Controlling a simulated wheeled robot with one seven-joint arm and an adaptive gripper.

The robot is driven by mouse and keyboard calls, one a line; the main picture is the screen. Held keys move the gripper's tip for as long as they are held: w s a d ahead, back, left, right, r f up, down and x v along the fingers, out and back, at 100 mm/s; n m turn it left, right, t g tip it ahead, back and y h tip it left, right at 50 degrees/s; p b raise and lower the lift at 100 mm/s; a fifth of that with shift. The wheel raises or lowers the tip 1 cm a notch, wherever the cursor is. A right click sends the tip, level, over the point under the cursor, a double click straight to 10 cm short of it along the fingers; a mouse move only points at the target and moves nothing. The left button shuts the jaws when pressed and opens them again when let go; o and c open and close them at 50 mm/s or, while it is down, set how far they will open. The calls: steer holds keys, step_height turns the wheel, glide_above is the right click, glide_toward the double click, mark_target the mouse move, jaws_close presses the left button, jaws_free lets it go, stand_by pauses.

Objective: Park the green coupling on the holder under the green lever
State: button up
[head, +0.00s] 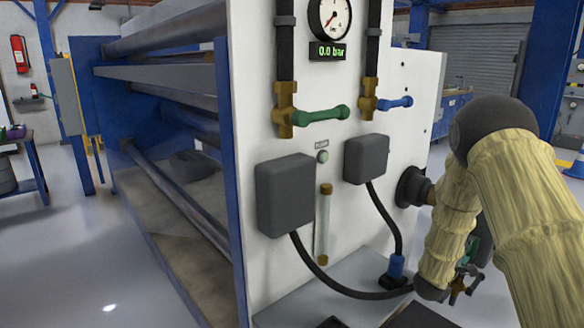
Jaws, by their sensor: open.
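The green lever (320,115) points right from a brass valve on the white panel (285,110). A dark hose (325,283) runs from the left grey box and disappears behind my sleeved arm. A green part (470,252) shows partly beside the arm, close to my gripper; I cannot tell whether it is the green coupling. My gripper (464,287) is low at the right, open, and partly hidden by the arm. A dark piece (333,322) on the ledge below the green lever is cut off by the frame; it may be the holder.
The blue coupling (396,266) stands upright on a dark base on the grey ledge (290,312), below the blue lever (395,103). A sight tube (324,225) and two grey boxes are on the panel. A black round fitting (411,187) sticks out near my arm.

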steer(key=shift+p, duration=0.4)
stand_by(0.5)
jaws_close()
steer(key=shift+s+a, duration=0.1)
steer(key=shift+a, duration=0.05)
steer(key=shift+p+v, duration=1.1)
steer(key=shift+v, duration=1.65)
steer(key=shift+s, duration=0.1)
